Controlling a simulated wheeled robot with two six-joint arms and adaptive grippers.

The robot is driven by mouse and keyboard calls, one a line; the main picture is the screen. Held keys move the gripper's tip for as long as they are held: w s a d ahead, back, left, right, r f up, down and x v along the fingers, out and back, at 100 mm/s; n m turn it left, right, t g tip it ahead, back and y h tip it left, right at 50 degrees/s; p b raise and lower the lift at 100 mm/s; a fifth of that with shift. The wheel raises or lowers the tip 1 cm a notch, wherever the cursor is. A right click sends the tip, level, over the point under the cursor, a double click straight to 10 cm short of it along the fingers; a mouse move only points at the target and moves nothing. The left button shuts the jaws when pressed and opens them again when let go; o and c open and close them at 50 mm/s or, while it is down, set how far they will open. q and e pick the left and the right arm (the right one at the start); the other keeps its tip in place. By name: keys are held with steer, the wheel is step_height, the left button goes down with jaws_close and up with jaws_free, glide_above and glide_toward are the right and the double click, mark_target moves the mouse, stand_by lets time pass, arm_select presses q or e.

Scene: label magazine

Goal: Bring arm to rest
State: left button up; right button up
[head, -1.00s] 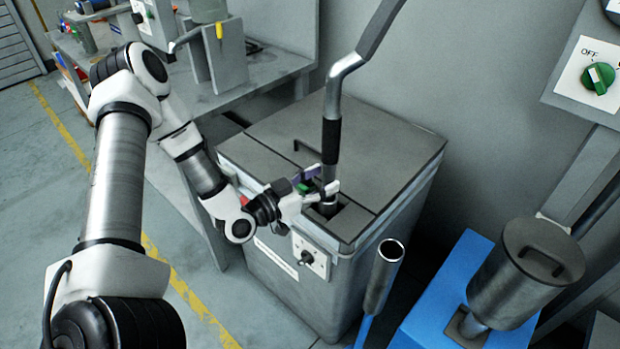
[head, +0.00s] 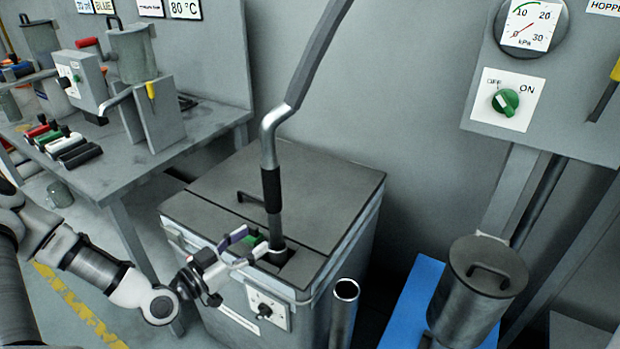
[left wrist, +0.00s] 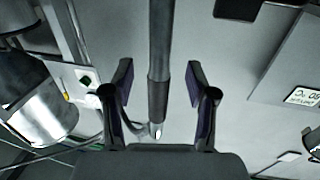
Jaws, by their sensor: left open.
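My left gripper (head: 252,246) is open at the front of the grey bin-like machine, beside the base of its tall lever. In the left wrist view, the two fingers of my left gripper (left wrist: 160,95) stand apart, with the lever's dark grip (left wrist: 157,100) showing between them. I cannot tell whether either finger touches it. The lever (head: 272,185) stands up from a slot in the lid of the machine (head: 330,195), with its upper part leaning to the right. My right gripper is in neither view.
A control box with a knob (head: 267,309) is on the machine's front. An open metal tube (head: 343,310) and a lidded canister (head: 480,300) over a blue base (head: 405,310) stand at right. A workbench (head: 200,125) with pots and coloured rollers is at left. A panel with a green switch (head: 505,102) hangs upper right.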

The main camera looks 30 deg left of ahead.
arm_select(q)
steer(key=s+d+f+m+g+h+p, duration=0.1)
steer(key=s+d+f+m+g+p, duration=0.15)
steer(key=d+f+g, duration=0.35)
steer(key=s+d+f+m+g+p, duration=0.2)
steer(key=s+d+f+g+p, duration=0.15)
steer(key=d, duration=0.35)
steer(key=s+a+f+n+g+y+p, duration=0.1)
steer(key=s+f+n+g+y, duration=0.2)
steer(key=s, duration=0.4)
steer(key=s+a+f+n+g+y+p, duration=0.1)
steer(key=s+f+n+g+y, duration=0.2)
steer(key=s, duration=0.5)
steer(key=shift+a+f+n+g, duration=0.2)
steer(key=shift+f+n+g, duration=0.2)
steer(key=shift+n+g, duration=0.6)
